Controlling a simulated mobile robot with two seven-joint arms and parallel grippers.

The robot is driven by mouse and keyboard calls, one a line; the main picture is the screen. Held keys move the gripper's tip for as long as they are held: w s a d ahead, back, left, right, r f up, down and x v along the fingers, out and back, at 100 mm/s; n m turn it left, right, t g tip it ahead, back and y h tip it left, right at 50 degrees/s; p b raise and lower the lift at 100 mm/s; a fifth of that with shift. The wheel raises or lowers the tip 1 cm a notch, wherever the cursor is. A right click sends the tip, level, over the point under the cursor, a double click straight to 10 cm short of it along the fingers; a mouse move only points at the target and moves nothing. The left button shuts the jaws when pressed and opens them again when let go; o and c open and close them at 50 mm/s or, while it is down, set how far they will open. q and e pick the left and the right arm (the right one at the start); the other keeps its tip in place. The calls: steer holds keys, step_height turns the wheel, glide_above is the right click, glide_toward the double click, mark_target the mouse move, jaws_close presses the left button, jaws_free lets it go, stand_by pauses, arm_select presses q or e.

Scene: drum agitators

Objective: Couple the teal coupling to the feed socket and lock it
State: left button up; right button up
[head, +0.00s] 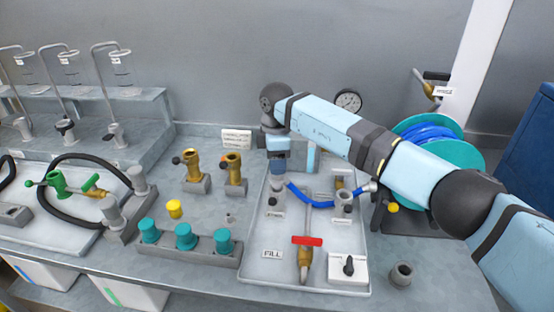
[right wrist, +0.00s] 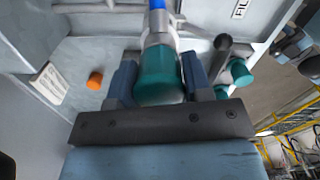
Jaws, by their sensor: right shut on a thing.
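My right gripper (head: 278,170) is shut on the teal coupling (right wrist: 158,76), which sits between its two fingers in the right wrist view. A blue hose (head: 312,201) runs from the coupling to the right across the tray. The gripper is just above a grey socket (head: 274,201) at the tray's left side. A second grey socket (head: 343,204) stands further right, near the hose. The labels are too small to read, so I cannot tell which is the feed socket. The coupling's lower end is hidden in the head view, so I cannot tell whether it touches the socket. My left gripper is out of view.
The grey tray (head: 257,278) also holds a red-handled brass valve (head: 306,257) and a switch box (head: 348,267). Several teal caps (head: 185,237) stand on a rack to the left. A teal hose reel (head: 455,150) is behind my right arm.

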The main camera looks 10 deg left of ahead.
steer(key=shift+f+b, duration=0.3)
steer(key=shift+f, duration=0.85)
steer(key=shift+f+b, duration=0.2)
steer(key=shift+b, duration=0.15)
steer(key=shift+f, duration=0.15)
steer(key=o, duration=1.2)
